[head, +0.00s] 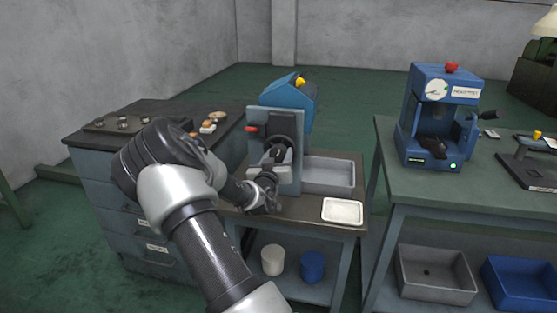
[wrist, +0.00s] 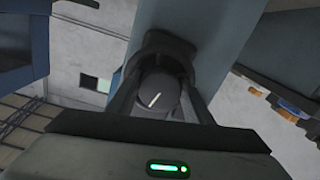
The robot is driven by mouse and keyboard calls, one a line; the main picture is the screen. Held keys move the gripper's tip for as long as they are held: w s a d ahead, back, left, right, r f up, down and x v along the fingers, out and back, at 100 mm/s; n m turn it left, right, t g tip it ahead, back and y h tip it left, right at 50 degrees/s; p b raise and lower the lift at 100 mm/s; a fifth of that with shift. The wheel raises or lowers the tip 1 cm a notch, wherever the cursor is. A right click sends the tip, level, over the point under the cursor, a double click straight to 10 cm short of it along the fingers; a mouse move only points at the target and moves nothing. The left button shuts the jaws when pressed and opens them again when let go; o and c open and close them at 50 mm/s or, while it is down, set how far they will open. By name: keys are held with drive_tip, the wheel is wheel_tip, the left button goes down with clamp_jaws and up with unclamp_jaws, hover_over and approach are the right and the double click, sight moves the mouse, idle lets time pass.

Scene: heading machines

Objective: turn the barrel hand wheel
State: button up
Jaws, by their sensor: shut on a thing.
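The barrel hand wheel (head: 291,140) is a dark ring on the grey upright panel of a blue machine (head: 287,95), in the middle of the head view. My gripper (head: 277,155) is in front of it and partly covers it. In the wrist view the two fingers reach up on either side of a dark round hub (wrist: 158,94) with a white line on it. The gripper is shut on the hand wheel, whose dark curved part (wrist: 166,44) shows at the fingertips. The exact contact is hard to make out in the dark.
A red-tipped lever (head: 251,129) sticks out left of the wheel. A grey bin (head: 330,188) and a white tray (head: 342,211) are to its right. A drawer cabinet (head: 105,190) stands at left, and a bench with a blue press (head: 440,115) at right.

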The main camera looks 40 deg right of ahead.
drive_tip(key=shift+n+b, duration=0.4)
drive_tip(key=shift+n, duration=1.1)
drive_tip(key=o, duration=1)
drive_tip(key=shift+s+a, duration=0.1)
drive_tip(key=p+v, duration=0.2)
drive_tip(key=v, duration=1.5)
drive_tip(key=shift+s+a, duration=0.1)
drive_tip(key=shift+s, duration=0.05)
drive_tip(key=shift+f, duration=0.1)
